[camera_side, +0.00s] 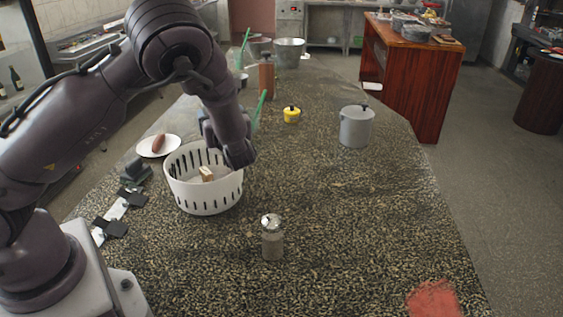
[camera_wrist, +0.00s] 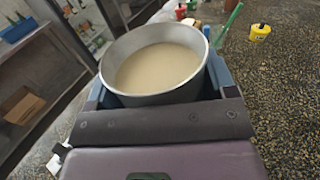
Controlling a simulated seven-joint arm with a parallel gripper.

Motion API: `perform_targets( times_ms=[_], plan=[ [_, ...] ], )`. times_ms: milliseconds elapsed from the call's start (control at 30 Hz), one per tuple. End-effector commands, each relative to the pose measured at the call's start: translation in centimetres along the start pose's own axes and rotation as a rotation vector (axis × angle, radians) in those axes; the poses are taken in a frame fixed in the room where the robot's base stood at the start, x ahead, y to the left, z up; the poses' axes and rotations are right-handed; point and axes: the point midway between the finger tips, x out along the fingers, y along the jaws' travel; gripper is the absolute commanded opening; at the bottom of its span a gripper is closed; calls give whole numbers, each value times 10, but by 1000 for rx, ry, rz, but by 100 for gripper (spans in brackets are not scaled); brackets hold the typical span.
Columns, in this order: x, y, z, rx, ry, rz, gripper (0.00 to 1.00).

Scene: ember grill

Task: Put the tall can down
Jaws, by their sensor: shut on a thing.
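The tall can, a grey metal cylinder (camera_wrist: 152,97) with an open top and a pale beige inside, fills the upper middle of the wrist view. My gripper (camera_wrist: 160,85) is shut on it, with a blue finger on each side. I look down into its mouth, so its base is hidden and I cannot tell whether it touches the counter. In the side view my gripper (camera_side: 207,126) is mostly hidden behind my wrist, beyond the white basket, and the can is not clearly seen there.
A slotted white basket (camera_side: 205,198) with items inside stands close to my wrist. A plate with a sausage (camera_side: 158,145) lies left. A grey pot (camera_side: 356,128), yellow pot (camera_side: 291,115), shaker (camera_side: 272,240) and brown bottle (camera_side: 266,77) stand on the counter. The counter's right middle is clear.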

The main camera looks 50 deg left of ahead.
Motion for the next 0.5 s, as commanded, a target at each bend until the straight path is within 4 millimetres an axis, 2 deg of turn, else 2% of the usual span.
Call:
perform_targets(
  times_ms=[33,100,233,333,500],
  plan=[
    [12,-4,3,-2,-3,-45,40],
    [24,-12,4,-1,-4,-122,40],
    [40,-28,1,1,-7,-272,40],
    [45,-41,-3,2,-8,-386,40],
    [40,-65,-14,2,-10,-564,40]
  ],
)
